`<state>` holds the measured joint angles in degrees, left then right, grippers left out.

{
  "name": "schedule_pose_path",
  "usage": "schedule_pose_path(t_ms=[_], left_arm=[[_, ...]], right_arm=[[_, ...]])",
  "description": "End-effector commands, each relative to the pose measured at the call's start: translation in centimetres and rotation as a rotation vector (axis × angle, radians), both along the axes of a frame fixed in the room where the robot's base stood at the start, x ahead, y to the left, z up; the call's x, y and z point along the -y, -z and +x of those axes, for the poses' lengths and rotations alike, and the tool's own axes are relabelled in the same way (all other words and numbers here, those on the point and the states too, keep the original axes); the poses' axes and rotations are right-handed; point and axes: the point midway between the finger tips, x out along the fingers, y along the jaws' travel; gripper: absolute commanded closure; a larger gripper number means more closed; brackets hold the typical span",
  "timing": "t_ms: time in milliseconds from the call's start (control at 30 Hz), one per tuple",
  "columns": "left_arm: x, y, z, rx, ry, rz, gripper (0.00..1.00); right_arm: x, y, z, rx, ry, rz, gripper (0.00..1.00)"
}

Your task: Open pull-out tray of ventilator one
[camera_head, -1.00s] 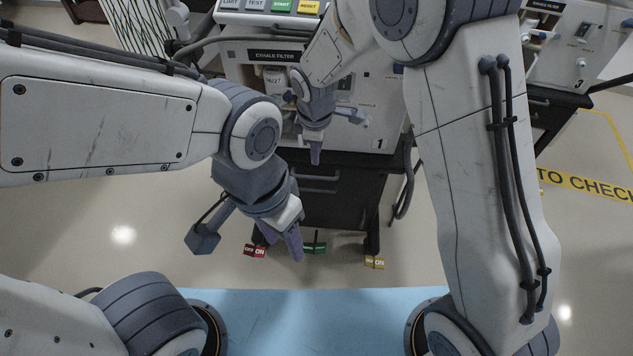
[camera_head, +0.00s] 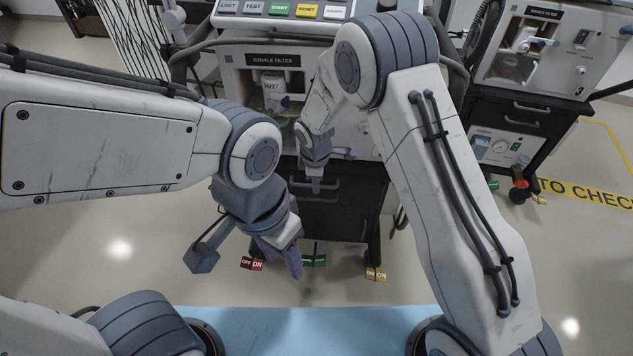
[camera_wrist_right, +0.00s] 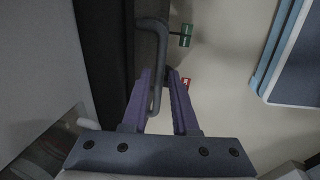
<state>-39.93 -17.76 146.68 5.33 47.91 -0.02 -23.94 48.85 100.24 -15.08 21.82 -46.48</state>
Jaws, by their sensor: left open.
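Ventilator one (camera_head: 240,85) is the light unit with the "EXHALE FILTER" label in the head view, standing on a dark cart. The dark drawer front (camera_head: 352,200) below it appears shut and has grey bar handles. My right gripper (camera_head: 316,186) is at the upper part of this front, pointing down. In the right wrist view its purple fingers (camera_wrist_right: 161,74) are apart. A grey bar handle (camera_wrist_right: 162,52) reaches between them, closer to the left finger; contact cannot be told. My left gripper (camera_head: 281,266) is open and empty, hanging lower in front of the cart.
Red (camera_head: 252,264), green (camera_head: 315,261) and yellow (camera_head: 375,274) tags sit low at the cart's foot. Ventilator three (camera_head: 520,50) stands at the right on another dark cart.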

Motion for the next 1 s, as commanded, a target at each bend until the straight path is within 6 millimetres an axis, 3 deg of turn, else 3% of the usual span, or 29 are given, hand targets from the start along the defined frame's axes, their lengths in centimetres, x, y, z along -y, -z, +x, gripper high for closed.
schedule_pose_path(t_ms=[167, 233, 267, 1000], left_arm=[[0.0, -0.01, 0.0, 0.0, 0.0, 0.0, 0.5], [0.0, -0.01, 0.0, 0.0, 0.0, 0.0, 0.5], [0.0, -0.01, 0.0, 0.0, 0.0, 0.0, 0.5], [0.0, -0.02, 0.0, 0.0, 0.0, 0.0, 0.5]], right_arm=[[0.0, -0.04, 0.02, 0.001, 0.0, 0.0, 0.73], [0.0, -0.03, 0.01, 0.0, 0.0, 0.0, 0.96], [0.0, -0.04, 0.01, 0.0, 0.0, 0.0, 1.0], [0.0, -0.07, 0.0, 0.0, 0.0, 0.0, 1.0]])
